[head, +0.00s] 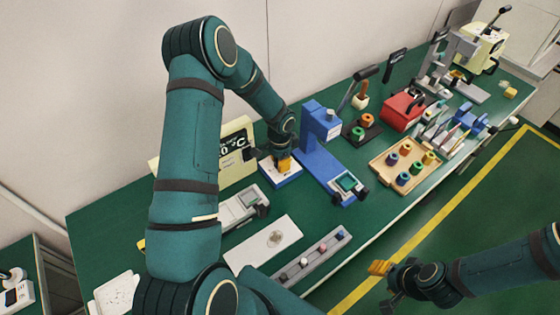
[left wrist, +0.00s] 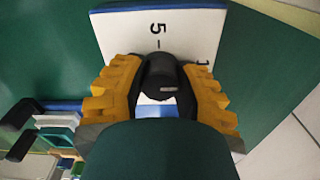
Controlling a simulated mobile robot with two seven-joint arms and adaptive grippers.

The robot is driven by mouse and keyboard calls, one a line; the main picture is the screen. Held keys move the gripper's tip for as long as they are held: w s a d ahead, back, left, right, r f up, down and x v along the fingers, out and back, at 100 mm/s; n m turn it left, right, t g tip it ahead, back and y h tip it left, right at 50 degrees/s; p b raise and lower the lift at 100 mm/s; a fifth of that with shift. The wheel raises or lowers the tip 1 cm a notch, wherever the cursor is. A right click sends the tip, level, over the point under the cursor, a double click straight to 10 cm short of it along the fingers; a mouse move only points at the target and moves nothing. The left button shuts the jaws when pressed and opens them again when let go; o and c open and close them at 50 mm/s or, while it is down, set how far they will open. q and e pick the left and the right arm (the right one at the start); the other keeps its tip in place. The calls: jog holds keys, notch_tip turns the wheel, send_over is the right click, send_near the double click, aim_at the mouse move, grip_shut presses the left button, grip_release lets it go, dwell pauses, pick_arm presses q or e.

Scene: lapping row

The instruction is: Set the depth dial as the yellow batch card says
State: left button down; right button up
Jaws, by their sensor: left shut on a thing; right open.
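The depth dial is a black knob (left wrist: 160,76) on a white plate (left wrist: 192,30) with a printed 5 and part of another mark. In the head view this white and blue dial unit (head: 283,180) stands on the green bench. My left gripper (head: 283,163) is over it, its orange fingers shut on the knob from both sides, as the left wrist view (left wrist: 160,90) also shows. The knob's pointer is not clear. My right gripper (head: 384,281) is open and empty, off the bench's front edge. I cannot make out a yellow batch card for certain.
A pale yellow panel (head: 236,172) reading "0 °C" is partly hidden behind my left arm. A blue press-like stand (head: 318,125) is close right of the dial unit. A wooden tray (head: 385,172) of colored spools and a red box (head: 402,112) stand further right.

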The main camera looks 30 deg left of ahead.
pick_arm(q)
jog(key=c, duration=0.6)
grip_release()
notch_tip(320, 180, up, 12)
dwell(0.6)
